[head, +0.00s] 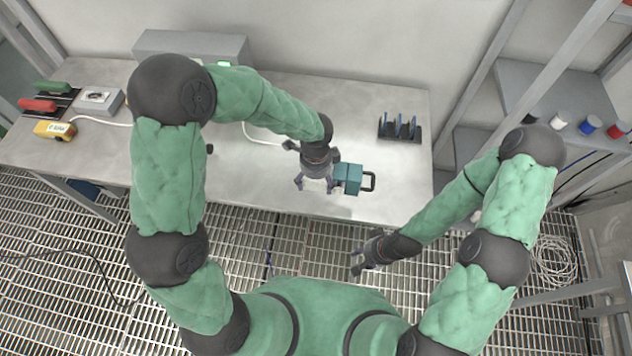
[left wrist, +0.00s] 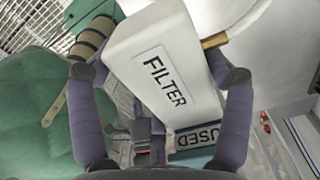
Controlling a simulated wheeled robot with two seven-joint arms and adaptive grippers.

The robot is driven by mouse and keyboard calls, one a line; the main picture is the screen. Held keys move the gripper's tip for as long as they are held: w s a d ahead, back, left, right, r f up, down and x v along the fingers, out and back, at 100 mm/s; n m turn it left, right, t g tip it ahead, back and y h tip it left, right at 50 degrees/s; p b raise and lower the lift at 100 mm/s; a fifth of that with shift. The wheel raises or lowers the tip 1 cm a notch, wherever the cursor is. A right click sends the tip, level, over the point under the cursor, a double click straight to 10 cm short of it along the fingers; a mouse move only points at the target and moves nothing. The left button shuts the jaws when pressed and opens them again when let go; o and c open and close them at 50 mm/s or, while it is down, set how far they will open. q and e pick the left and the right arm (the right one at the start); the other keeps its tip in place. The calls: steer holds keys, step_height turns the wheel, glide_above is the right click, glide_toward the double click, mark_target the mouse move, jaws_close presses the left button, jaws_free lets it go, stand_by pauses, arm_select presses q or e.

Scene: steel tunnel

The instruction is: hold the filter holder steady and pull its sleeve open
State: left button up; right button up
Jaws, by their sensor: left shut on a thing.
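The filter holder is a white box marked FILTER (left wrist: 165,85) in the left wrist view, between my left gripper's two fingers (left wrist: 160,75). In the head view, my left gripper (head: 315,185) is over the work table and shut on the holder, hiding most of its white body. A teal block (head: 347,179) with a black loop handle (head: 370,181) sits at the holder's right side; it looks like the sleeve. My right gripper (head: 359,263) is empty, its fingers apart, in front of the table edge and below the teal block in the picture.
The steel table (head: 240,180) is largely bare around the holder. A black rack with blue parts (head: 400,128) stands at the right back. A grey case (head: 192,48) is at the back. A yellow device (head: 55,130) lies at left. Shelf posts (head: 480,90) rise at right.

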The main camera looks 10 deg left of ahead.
arm_select(q)
steer(key=shift+w+a+f+b, duration=0.3)
steer(key=shift+w+f+b, duration=0.4)
steer(key=shift+w+f, duration=1.05)
steer(key=shift+w+a+f+b, duration=0.35)
steer(key=shift+w+f+b, duration=0.3)
steer(key=shift+w+f, duration=1.1)
steer(key=shift+w+a+f+b, duration=0.3)
steer(key=shift+w+f+b, duration=0.4)
steer(key=shift+w+f, duration=1.05)
arm_select(e)
steer(key=shift+f, duration=2.1)
arm_select(q)
steer(key=shift+w+r, duration=0.4)
steer(key=shift+r, duration=0.1)
steer(key=shift+f+b, duration=0.35)
steer(key=shift+f, duration=0.3)
arm_select(e)
steer(key=shift+f, duration=0.4)
steer(key=shift+o, duration=0.3)
steer(key=shift+s+d, duration=0.1)
